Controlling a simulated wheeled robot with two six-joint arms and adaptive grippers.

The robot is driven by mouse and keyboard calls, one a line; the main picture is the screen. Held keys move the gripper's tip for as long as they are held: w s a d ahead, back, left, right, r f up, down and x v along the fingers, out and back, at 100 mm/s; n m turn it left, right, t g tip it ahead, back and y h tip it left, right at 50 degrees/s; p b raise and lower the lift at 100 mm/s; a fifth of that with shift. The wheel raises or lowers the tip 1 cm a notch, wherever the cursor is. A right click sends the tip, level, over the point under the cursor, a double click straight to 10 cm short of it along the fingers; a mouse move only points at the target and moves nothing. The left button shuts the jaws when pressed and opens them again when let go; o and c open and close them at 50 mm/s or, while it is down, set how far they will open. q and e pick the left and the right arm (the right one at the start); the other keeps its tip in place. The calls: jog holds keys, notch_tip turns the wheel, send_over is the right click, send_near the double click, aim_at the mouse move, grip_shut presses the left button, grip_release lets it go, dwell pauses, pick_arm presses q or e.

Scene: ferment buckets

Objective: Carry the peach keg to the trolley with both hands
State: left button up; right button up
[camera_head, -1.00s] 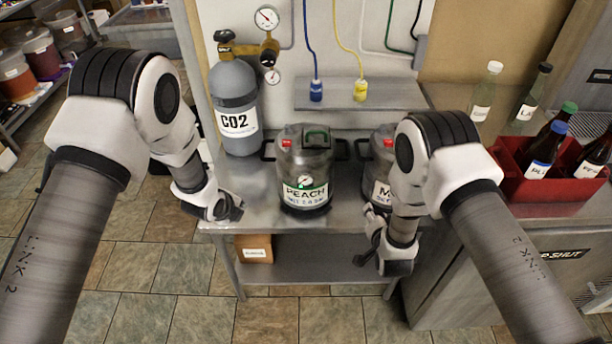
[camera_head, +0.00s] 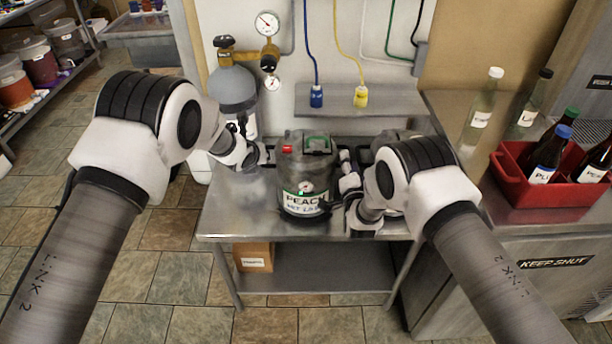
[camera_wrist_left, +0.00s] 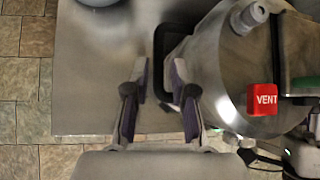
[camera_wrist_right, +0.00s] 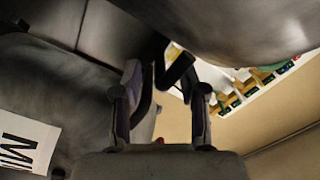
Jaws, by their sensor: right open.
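The peach keg (camera_head: 304,170), a grey steel keg with a white PEACH label and a red vent cap, stands upright on the steel bench (camera_head: 240,215). My left gripper (camera_head: 264,154) is open at its left side; in the left wrist view the keg's black side handle (camera_wrist_left: 158,55) lies between the spread fingertips (camera_wrist_left: 159,72). My right gripper (camera_head: 348,166) is open close to its right side; in the right wrist view a black handle bar (camera_wrist_right: 178,70) shows by the fingers (camera_wrist_right: 165,80), contact unclear. I cannot make out a trolley.
A CO2 cylinder (camera_head: 232,88) stands behind my left gripper. A second keg (camera_head: 394,141) is partly hidden behind my right arm; its label shows in the right wrist view (camera_wrist_right: 22,140). A red bottle crate (camera_head: 510,184) sits at right. Floor is clear at front left.

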pick_arm(q)
jog(key=shift+x, duration=1.45)
pick_arm(e)
jog(key=shift+w, duration=1.45)
pick_arm(q)
jog(key=shift+a, duration=0.1)
grip_shut()
pick_arm(e)
jog(key=c, duration=0.5)
grip_shut()
